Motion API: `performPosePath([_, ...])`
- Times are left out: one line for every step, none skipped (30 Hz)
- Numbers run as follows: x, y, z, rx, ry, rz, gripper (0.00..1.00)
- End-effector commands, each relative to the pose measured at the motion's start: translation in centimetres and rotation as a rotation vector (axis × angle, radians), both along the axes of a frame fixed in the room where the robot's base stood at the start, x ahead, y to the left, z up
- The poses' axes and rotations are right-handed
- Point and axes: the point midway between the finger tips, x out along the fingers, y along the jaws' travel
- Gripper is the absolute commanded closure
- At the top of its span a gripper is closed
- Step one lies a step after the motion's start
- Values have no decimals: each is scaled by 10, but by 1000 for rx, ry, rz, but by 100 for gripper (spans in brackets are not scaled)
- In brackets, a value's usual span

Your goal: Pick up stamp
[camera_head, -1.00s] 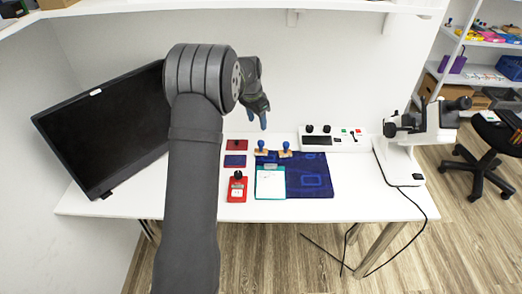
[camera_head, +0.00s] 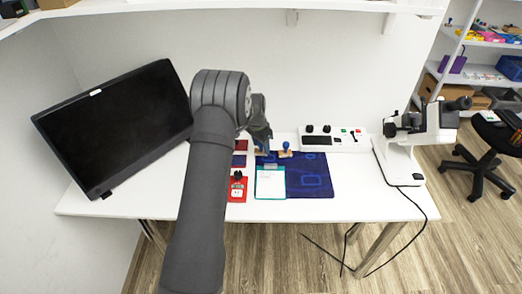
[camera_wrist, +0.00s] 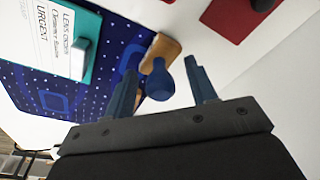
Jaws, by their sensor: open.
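Two stamps with blue knobs and wooden bases stand at the back edge of the blue mat. In the head view the right stamp (camera_head: 286,150) is clear, while my gripper (camera_head: 266,146) largely covers the left one. In the wrist view my gripper (camera_wrist: 163,57) is open, with its blue fingers on either side of one stamp's blue knob (camera_wrist: 159,83). That stamp's wooden base (camera_wrist: 163,50) shows beyond the knob.
A clipboard (camera_head: 270,184) with paper lies on the blue mat (camera_head: 318,178). A red block with a black knob (camera_head: 237,188) and ink pads lie left of it. A control panel (camera_head: 335,139) and a microscope (camera_head: 403,160) stand right; a monitor (camera_head: 115,125) stands left.

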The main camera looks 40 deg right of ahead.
Motion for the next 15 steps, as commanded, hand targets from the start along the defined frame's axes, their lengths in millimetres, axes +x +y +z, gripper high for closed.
performPosePath([0,-1,-2,-1,-1,0,48])
performPosePath([0,-1,-2,-2,-1,0,48])
performPosePath([0,-1,-2,-2,-1,0,48])
performPosePath([0,-1,-2,-2,-1,0,48])
performPosePath([0,-1,-2,-2,-1,0,48])
performPosePath([0,-1,-2,-2,-1,0,48])
performPosePath([0,-1,-2,-1,-1,0,52])
performPosePath([0,-1,-2,-1,-1,0,58])
performPosePath([0,-1,-2,-1,-1,0,66])
performPosePath([0,-1,-2,-1,-1,0,72])
performPosePath([0,-1,-2,-1,-1,0,78])
performPosePath([0,-1,-2,-1,-1,0,86])
performPosePath([0,-1,-2,-1,-1,0,92])
performPosePath([0,-1,-2,-1,-1,0,97])
performPosePath([0,-1,-2,-1,-1,0,97])
